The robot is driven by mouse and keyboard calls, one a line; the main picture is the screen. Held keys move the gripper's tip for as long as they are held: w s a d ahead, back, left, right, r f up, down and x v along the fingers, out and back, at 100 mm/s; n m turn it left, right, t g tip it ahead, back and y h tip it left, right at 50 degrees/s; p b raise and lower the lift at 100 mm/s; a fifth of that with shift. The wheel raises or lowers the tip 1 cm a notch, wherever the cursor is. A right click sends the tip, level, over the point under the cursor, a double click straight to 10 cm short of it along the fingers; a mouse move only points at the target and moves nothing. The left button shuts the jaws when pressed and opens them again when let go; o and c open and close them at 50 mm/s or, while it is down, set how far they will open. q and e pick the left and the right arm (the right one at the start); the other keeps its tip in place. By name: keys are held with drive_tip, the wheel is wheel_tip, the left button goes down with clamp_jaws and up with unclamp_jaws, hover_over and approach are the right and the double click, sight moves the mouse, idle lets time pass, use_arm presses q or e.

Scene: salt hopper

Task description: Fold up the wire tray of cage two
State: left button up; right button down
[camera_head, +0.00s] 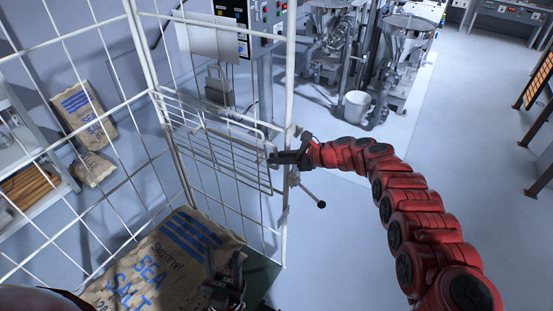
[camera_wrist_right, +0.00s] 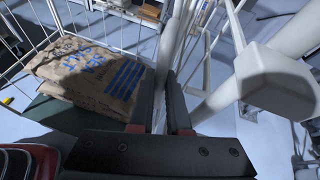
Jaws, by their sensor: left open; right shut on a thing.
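The white wire tray (camera_head: 233,153) is in the upper middle of the head view, against the far wire side of the cage (camera_head: 143,55). Its exact tilt is hard to tell among the overlapping bars. My right gripper (camera_head: 277,158) is at the tray's right edge, near the cage's corner post. In the right wrist view, my right gripper (camera_wrist_right: 168,103) is shut on a white bar, which looks like the tray's rim. My left gripper (camera_head: 225,276) is open and empty at the bottom of the head view, in front of a sea salt sack (camera_head: 150,270) inside the cage.
The sack also shows in the right wrist view (camera_wrist_right: 85,75). A black-knobbed lever (camera_head: 313,197) sticks out beside the corner post. Sacks lean by the shelf (camera_head: 30,190) at left. A control cabinet (camera_head: 262,20) and hopper machines (camera_head: 395,50) stand behind. The floor at right is clear.

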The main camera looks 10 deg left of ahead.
drive_tip(key=shift+s+f, duration=0.1)
drive_tip(key=c, duration=0.9)
unclamp_jaws()
drive_tip(key=shift+a, duration=0.1)
drive_tip(key=v, duration=1.7)
drive_tip(key=shift+d+p, duration=0.25)
drive_tip(key=shift+p, duration=0.1)
